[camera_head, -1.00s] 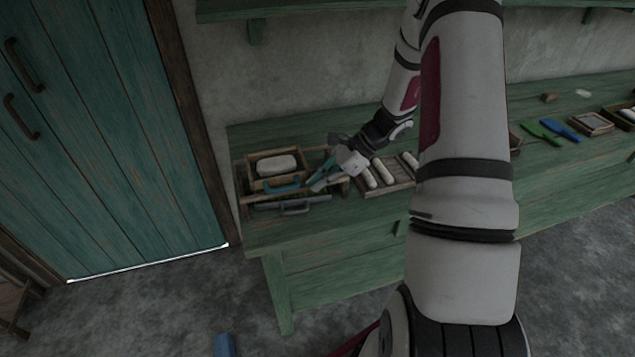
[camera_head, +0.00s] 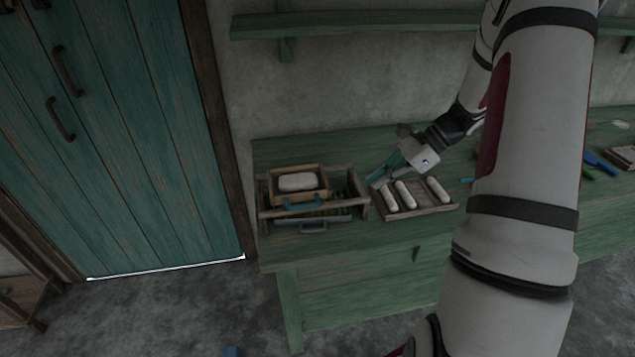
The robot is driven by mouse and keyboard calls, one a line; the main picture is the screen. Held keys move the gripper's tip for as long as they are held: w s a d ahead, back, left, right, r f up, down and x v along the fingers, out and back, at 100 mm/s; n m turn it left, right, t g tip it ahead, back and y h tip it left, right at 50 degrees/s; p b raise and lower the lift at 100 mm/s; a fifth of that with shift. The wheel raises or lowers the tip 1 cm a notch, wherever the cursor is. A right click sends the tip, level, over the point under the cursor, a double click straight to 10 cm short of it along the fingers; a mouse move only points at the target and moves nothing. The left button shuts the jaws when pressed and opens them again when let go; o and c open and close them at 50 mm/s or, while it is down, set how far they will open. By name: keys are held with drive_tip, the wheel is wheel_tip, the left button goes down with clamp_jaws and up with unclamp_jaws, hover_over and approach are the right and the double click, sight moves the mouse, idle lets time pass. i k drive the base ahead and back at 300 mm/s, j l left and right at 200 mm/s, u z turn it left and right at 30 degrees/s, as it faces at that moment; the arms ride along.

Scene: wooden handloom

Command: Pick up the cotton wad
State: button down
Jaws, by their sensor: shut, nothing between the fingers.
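A rounded white pad (camera_head: 298,181), which looks like the cotton wad, lies in a small wooden box (camera_head: 271,192) with a blue handle at the left end of the green bench. My gripper (camera_head: 380,179) is to the right of this box, apart from the pad. It is shut and empty, its fingers pointing down and left beside the upper left edge of a wooden tray (camera_head: 433,209). The tray holds white rolls (camera_head: 405,194). The fingertips are small and dark, and I cannot tell whether they touch the tray.
Blue and green tools (camera_head: 598,163) lie far right on the bench (camera_head: 375,245). A shelf (camera_head: 350,24) runs along the wall above. A teal door stands left. Bench is bare behind the crate.

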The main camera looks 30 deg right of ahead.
sight(303, 181)
drive_tip(key=i+l+u, duration=0.2)
drive_tip(key=u, duration=0.15)
drive_tip(key=i+l+u, duration=0.1)
drive_tip(key=l+u, duration=0.3)
drive_tip(key=i+l+u, duration=0.1)
drive_tip(key=l+u, duration=0.25)
